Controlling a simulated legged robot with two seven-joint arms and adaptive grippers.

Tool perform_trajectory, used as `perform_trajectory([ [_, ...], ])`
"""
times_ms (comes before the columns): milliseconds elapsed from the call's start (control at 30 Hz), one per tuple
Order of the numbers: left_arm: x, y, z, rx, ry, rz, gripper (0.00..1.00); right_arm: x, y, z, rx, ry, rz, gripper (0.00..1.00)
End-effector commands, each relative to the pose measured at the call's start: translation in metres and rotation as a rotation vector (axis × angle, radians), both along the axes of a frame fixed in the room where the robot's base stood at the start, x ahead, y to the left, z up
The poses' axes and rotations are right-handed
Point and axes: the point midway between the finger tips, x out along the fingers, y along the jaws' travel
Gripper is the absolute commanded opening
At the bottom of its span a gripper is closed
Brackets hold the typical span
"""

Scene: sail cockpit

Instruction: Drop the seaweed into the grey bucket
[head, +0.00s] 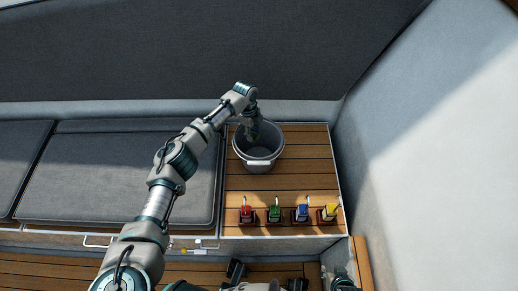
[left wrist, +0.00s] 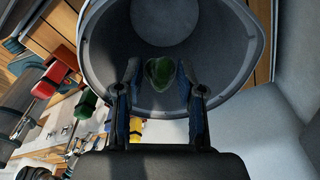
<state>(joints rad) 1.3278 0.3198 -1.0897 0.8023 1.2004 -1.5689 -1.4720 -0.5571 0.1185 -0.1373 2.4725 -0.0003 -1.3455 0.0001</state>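The grey bucket (head: 262,167) stands upright on the slatted wooden top, its white handle at the front. My left gripper (head: 254,133) reaches down into its mouth from the left. In the left wrist view, the gripper's two fingers (left wrist: 159,78) are spread apart inside the rim of the bucket (left wrist: 98,65). The seaweed (left wrist: 160,72), a small dark green lump, shows between the fingertips with a gap on each side, against the bucket's inside. I cannot tell whether it rests on the bucket. My right gripper (head: 342,280) is only partly visible at the bottom edge; its fingers are unclear.
Red (head: 246,214), green (head: 274,213), blue (head: 301,213) and yellow (head: 329,213) levered fittings line the wooden top's front edge. Grey cushions (head: 125,175) lie to the left. A pale wall (head: 430,160) rises at the right.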

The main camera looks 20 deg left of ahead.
Motion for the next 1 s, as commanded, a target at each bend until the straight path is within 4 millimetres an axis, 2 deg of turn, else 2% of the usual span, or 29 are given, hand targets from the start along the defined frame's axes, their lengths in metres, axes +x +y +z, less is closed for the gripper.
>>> perform_trajectory([
  [33,0.0,0.0,0.0,0.0,0.0,0.0,0.57,0.0,0.0,0.0,0.0,0.0,0.0,0.4],
  [67,0.0,0.0,0.0,0.0,0.0,0.0,0.61,0.0,0.0,0.0,0.0,0.0,0.0,0.4],
  [333,0.0,0.0,0.0,0.0,0.0,0.0,0.61,-0.001,0.0,0.0,0.0,0.002,-0.001,0.4],
  [467,0.001,0.001,0.009,-0.001,-0.002,0.0,0.61,-0.003,0.0,0.0,0.001,0.001,0.0,0.4],
  [567,0.002,0.003,0.026,-0.002,-0.003,0.0,0.61,-0.003,0.0,0.0,0.0,0.0,-0.001,0.4],
  [800,0.005,0.009,0.08,-0.002,-0.002,0.0,0.61,-0.002,0.0,0.001,0.0,0.0,0.0,0.4],
  [1000,0.006,0.013,0.109,0.0,-0.001,0.0,0.61,-0.002,0.0,0.0,0.0,0.0,0.0,0.4],
])
